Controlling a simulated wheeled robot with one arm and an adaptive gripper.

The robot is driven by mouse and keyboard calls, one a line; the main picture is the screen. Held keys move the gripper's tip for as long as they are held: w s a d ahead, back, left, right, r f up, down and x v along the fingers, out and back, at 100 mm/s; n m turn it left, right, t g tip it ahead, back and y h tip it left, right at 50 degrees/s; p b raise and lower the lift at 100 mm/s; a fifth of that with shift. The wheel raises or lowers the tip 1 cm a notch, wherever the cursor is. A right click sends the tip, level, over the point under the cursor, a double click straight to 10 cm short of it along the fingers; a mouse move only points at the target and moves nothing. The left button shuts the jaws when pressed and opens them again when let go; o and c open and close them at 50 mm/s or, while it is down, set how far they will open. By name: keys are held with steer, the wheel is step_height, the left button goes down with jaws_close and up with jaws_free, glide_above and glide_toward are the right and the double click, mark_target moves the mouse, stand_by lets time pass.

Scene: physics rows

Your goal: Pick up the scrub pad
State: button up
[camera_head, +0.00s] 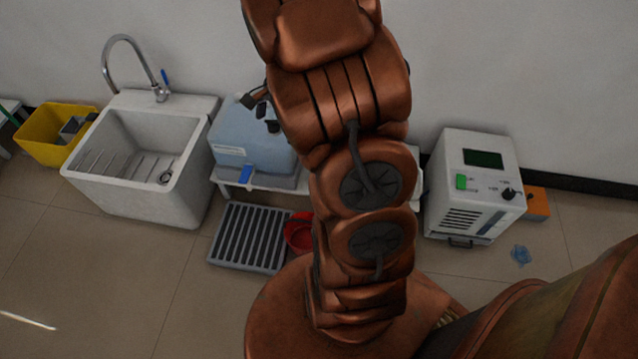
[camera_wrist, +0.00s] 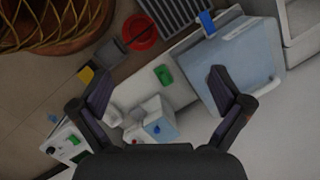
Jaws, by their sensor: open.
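A small green block, which looks like the scrub pad (camera_wrist: 163,75), lies on a white bench top (camera_wrist: 180,92) in the wrist view. My gripper (camera_wrist: 160,73) is open, with its two dark fingers spread wide to the left and right of the green pad in the picture. Nothing is between the fingers at their tips, and the pad appears well beyond them, below. In the head view my arm hides the middle of the bench, so the pad does not show there, and my gripper is out of that frame.
A blue box (camera_head: 252,140) stands on the bench near the pad; a small white-and-blue device (camera_wrist: 160,126) is on its other side. A red bowl (camera_head: 299,233) and grey grate (camera_head: 247,238) lie in front. A sink (camera_head: 143,155) and white machine (camera_head: 472,187) flank the bench.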

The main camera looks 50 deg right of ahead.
steer(key=shift+w+d+f+m+t+b, duration=0.65)
steer(key=shift+d+f+m+b, duration=2.05)
steer(key=shift+f, duration=4.15)
steer(key=shift+w+d+f+m+t+b, duration=0.35)
steer(key=shift+w+d+f+m+b, duration=0.85)
steer(key=shift+d+f+b, duration=4.15)
steer(key=shift+w+d+f+m+t+b, duration=0.6)
steer(key=shift+d+f+m, duration=1.95)
steer(key=shift+f, duration=5.8)
steer(key=shift+b+x, duration=0.8)
steer(key=shift+x, duration=0.55)
steer(key=shift+s, duration=0.1)
steer(key=c, duration=1.2)
